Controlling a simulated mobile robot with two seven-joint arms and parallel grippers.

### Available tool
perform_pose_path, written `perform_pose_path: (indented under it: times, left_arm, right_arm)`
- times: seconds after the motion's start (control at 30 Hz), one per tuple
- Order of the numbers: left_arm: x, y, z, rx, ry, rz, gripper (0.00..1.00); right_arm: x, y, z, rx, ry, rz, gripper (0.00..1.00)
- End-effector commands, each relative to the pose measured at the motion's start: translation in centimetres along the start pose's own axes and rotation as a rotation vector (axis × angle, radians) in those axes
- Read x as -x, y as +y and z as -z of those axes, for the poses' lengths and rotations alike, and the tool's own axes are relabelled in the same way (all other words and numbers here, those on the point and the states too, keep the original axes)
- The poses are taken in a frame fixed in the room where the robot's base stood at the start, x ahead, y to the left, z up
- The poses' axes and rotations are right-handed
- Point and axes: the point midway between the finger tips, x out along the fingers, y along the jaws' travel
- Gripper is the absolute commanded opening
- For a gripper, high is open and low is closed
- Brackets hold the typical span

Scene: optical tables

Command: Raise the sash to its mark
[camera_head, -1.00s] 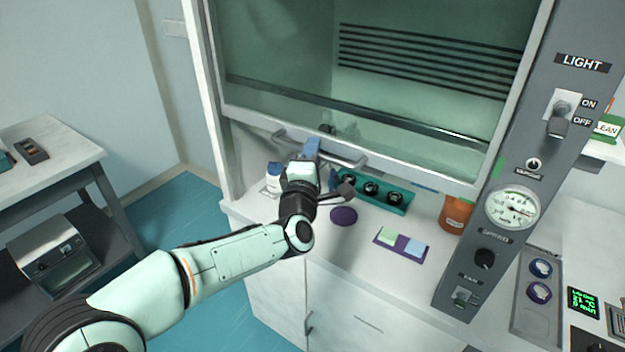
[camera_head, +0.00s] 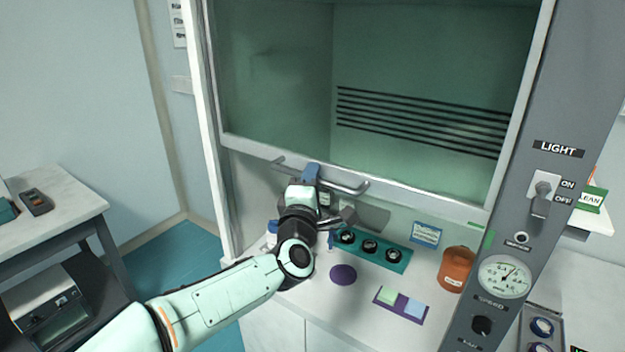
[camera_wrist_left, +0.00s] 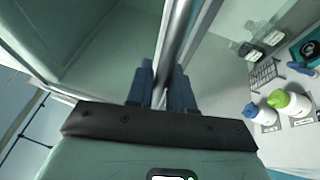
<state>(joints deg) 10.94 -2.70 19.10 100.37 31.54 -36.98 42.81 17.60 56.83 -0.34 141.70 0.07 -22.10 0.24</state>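The sash (camera_head: 270,75) is a glass pane with a pale bottom rail, and the fume hood is open below it. A grey bar handle (camera_head: 345,187) runs along the front of the rail. My left gripper (camera_head: 311,173) is at the handle's middle-left. In the left wrist view its blue fingers (camera_wrist_left: 164,88) sit on both sides of the handle bar (camera_wrist_left: 176,45), closed around it. My right gripper is not in view.
On the worktop are a teal block with black knobs (camera_head: 370,250), a purple disc (camera_head: 343,275), a purple tray (camera_head: 385,297) and an orange-brown bottle (camera_head: 456,268). White bottles (camera_wrist_left: 262,114) stand below my gripper. A side bench (camera_head: 60,212) is at left.

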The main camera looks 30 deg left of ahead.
Motion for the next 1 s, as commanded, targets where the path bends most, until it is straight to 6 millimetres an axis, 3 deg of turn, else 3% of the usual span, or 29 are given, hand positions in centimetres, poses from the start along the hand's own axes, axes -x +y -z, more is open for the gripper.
perform_pose_path:
  times: [0.3,0.43,0.8,1.0]
  left_arm:
    - [0.1,0.0,0.0,0.000,0.000,0.000,0.25]
    - [1.2,-0.1,0.0,0.000,-0.001,-0.001,0.25]
    - [9.1,-0.1,0.0,-0.001,-0.001,-0.002,0.25]
    - [12.3,0.0,0.0,0.000,0.000,-0.002,0.25]
  right_arm:
    - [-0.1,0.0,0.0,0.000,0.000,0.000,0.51]
    - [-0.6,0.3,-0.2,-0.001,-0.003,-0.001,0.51]
    - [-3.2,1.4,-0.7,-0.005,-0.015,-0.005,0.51]
    - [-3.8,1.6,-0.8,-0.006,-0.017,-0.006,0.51]
